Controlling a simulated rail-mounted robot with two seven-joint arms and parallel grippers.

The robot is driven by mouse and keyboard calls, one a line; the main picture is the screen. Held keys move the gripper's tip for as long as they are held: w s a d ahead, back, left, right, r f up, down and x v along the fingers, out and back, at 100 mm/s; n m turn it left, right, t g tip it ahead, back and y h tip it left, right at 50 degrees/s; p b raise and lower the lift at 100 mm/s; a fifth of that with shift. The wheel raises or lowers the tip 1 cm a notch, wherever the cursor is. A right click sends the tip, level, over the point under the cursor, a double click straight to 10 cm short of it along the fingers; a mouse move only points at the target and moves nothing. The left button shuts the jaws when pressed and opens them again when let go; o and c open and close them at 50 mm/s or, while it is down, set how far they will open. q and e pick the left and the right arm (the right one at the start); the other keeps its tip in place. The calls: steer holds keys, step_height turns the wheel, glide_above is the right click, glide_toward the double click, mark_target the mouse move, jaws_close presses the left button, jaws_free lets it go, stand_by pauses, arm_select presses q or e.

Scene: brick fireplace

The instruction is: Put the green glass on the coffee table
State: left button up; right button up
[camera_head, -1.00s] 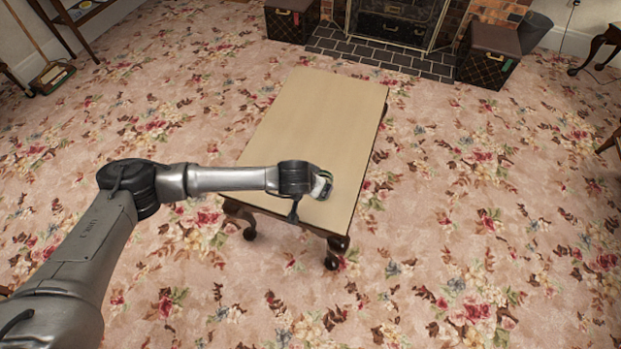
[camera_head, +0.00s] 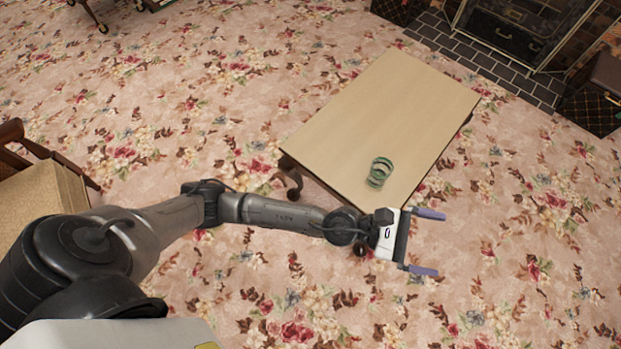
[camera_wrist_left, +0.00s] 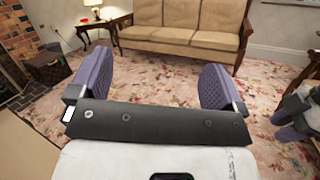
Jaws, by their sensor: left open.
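The green glass (camera_head: 379,172), ringed and see-through, stands on the near end of the coffee table (camera_head: 390,110), close to its right-hand corner. My left gripper (camera_head: 441,244) is open and empty, beyond the table's near edge, below and right of the glass and apart from it. Its two purple fingers are spread wide in the left wrist view (camera_wrist_left: 157,80), with nothing between them. The glass does not show in that view. Part of my right gripper (camera_wrist_left: 290,130) seems to show at the right edge of the left wrist view, too cut off to judge.
A tan armchair (camera_head: 40,195) stands at the left. Black cases (camera_head: 598,95) and a tiled hearth (camera_head: 475,65) lie at the upper right. The left wrist view shows a sofa (camera_wrist_left: 188,38) and a side table with a lamp (camera_wrist_left: 100,30). The flowered carpet is open around the table.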

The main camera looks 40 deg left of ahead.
arm_select(q)
steer(key=w+a+r+n+t+y, duration=0.15)
steer(key=a+n+t+y, duration=0.8)
steer(key=n, duration=1.15)
steer(key=s+a+f+n+g+y, duration=0.2)
steer(key=a+f+n+g+y, duration=0.2)
steer(key=a+f+n+y, duration=0.8)
steer(key=s+a+f+n+g+h, duration=0.1)
steer(key=s+f+n+g, duration=0.3)
steer(key=s+n+g, duration=0.2)
steer(key=s+a+f+n+g+h, duration=0.2)
steer(key=s+f+n+g, duration=0.2)
steer(key=s+n, duration=0.6)
steer(key=s+g, duration=0.2)
steer(key=s, duration=0.2)
steer(key=shift+s+a+f, duration=0.15)
steer(key=shift+s+a, duration=0.05)
steer(key=shift+s, duration=0.05)
steer(key=shift+h, duration=0.25)
